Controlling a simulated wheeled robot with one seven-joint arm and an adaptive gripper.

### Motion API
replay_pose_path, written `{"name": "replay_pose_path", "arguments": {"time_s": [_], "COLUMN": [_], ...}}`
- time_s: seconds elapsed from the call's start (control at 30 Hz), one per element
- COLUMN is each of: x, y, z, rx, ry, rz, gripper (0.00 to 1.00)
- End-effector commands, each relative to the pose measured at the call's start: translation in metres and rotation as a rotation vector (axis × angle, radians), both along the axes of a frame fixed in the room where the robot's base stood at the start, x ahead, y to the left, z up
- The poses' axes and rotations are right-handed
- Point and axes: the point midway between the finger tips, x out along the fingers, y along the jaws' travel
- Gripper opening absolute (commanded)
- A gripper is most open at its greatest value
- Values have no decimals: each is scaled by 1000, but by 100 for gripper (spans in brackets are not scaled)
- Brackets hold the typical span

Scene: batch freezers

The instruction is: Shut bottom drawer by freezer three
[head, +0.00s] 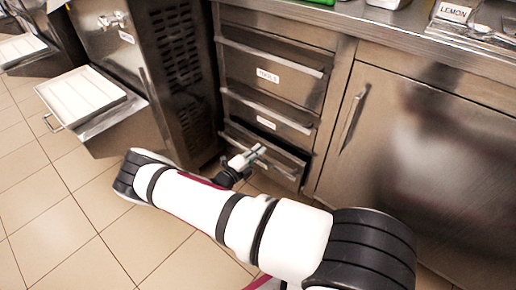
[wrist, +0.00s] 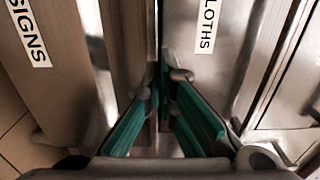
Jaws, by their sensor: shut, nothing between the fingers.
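The bottom drawer (head: 292,176) is the lowest in the steel drawer stack beside the freezer with the dark side vent. It stands partly out, with a dark gap above its front. In the wrist view its front (wrist: 50,90) is at the left and its label reads SIGNS. My gripper (head: 260,152) is at the upper part of this drawer; it also shows in the wrist view (wrist: 165,75), fingertips together and empty between the SIGNS and CLOTHS fronts. I cannot tell whether the fingers touch the drawer. The freezer's (head: 135,45) number is not legible.
The CLOTHS drawer (wrist: 225,60) and the TOOLS drawer (head: 285,82) above look closed. A cabinet door (head: 420,150) with a vertical handle is at the right. A freezer tray (head: 80,95) juts out at the left. The tiled floor (head: 60,220) is open at front left.

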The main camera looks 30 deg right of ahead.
Motion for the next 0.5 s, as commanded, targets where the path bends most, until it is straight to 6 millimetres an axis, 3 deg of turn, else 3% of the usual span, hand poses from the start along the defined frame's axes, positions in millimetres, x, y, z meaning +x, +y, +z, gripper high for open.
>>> {"name": "replay_pose_path", "arguments": {"time_s": [0.5], "x": [-34], "y": [87], "z": [1], "rx": [1], "ry": [-1], "rz": [-2], "gripper": [0]}}
